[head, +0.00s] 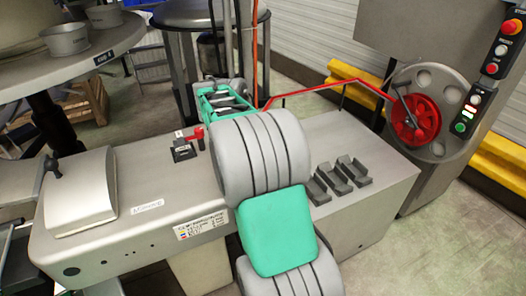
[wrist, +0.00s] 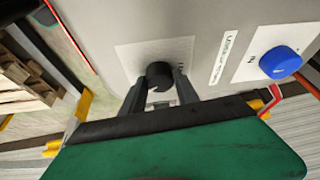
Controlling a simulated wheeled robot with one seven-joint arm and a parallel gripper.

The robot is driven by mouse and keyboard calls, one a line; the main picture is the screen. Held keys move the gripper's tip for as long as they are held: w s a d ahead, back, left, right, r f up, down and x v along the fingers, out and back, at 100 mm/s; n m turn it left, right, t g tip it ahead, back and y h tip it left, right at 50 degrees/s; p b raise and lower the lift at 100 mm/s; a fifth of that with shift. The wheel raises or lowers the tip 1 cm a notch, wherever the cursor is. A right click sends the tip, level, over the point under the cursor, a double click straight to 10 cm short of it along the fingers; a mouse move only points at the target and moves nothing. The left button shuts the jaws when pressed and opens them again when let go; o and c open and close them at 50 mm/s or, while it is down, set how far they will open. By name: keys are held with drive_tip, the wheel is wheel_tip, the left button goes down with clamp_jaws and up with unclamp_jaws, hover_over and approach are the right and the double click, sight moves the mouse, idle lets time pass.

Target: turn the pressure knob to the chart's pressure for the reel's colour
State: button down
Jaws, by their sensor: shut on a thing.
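In the wrist view, my gripper (wrist: 159,87) is shut on a round black knob (wrist: 158,73) on a pale grey panel. One dark finger lies on each side of it. The knob's pointer and scale cannot be read. My arm hides the gripper and this knob in the head view. The chart (head: 201,225) is a small white plate with coloured marks on the machine's front; its figures are too small to read. The reel (head: 416,119) at the right is red, with a red strand running left from it.
A blue knob (wrist: 281,63) sits right of the black one, with a white label (wrist: 225,58) between them. A red-handled lever (head: 194,134) and grey trays (head: 341,176) are on the machine top. A button box (head: 475,100) stands beside the reel.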

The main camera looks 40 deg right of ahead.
drive_tip(key=c, duration=0.9)
unclamp_jaws()
drive_tip(key=p+v, duration=0.1)
drive_tip(key=v, duration=0.6)
drive_tip(key=shift+a+r, duration=0.15)
drive_tip(key=shift+r, duration=0.25)
